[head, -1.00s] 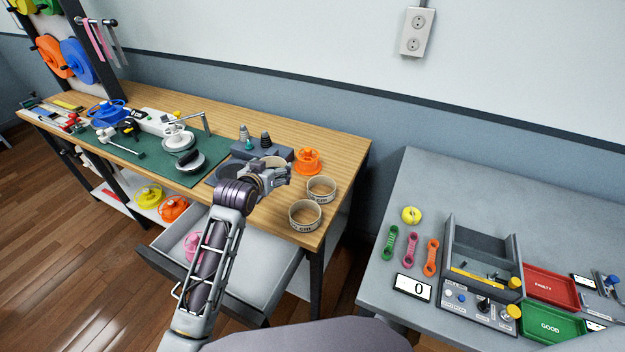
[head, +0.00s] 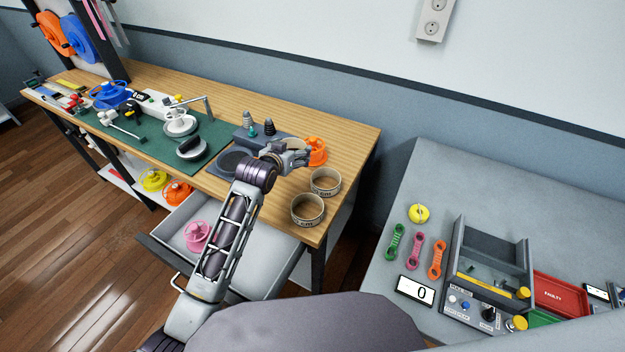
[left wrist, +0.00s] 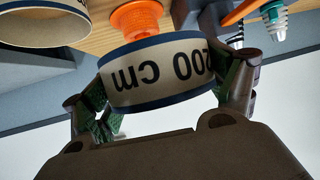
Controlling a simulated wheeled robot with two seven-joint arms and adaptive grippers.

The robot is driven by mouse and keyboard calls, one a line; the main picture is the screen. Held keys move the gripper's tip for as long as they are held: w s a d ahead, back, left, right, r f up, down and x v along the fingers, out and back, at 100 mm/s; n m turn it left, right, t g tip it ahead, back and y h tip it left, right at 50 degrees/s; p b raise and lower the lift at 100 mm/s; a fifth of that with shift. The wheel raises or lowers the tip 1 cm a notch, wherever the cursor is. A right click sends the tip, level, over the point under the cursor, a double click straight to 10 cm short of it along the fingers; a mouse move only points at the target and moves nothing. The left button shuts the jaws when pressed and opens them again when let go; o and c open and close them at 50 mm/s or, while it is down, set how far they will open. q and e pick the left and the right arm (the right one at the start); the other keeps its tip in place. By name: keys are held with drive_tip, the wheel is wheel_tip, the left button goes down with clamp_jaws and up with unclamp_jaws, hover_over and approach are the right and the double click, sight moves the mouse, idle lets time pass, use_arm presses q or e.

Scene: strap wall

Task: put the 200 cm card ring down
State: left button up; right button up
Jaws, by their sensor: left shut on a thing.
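The 200 cm card ring (left wrist: 160,72) is cream with blue edges; its lettering appears upside down in the left wrist view. My left gripper (head: 292,153) is shut on it, with a finger on either side of the ring in the left wrist view (left wrist: 160,95). In the head view the gripper is over the right part of the wooden bench (head: 345,128), beside the orange spool (head: 317,151), and hides most or all of the ring. The ring's height above the bench is hard to tell. My right gripper is not in view.
Two other card rings (head: 325,182) (head: 308,209) stand near the bench's front right corner. A grey block with cones (head: 250,138) and a dark round pad (head: 232,162) lie left of my gripper. An open drawer (head: 275,250) juts out below. Bare wood shows behind the spool.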

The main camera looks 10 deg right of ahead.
use_arm(q)
drive_tip(key=shift+f, duration=0.1)
hover_over(293, 180)
drive_tip(key=shift+d+f, duration=0.1)
drive_tip(key=shift+f, duration=2.95)
drive_tip(key=shift+f, duration=1.85)
drive_tip(key=shift+f, duration=0.15)
drive_tip(key=o, duration=0.4)
drive_tip(key=shift+r, duration=0.2)
drive_tip(key=shift+s, duration=0.1)
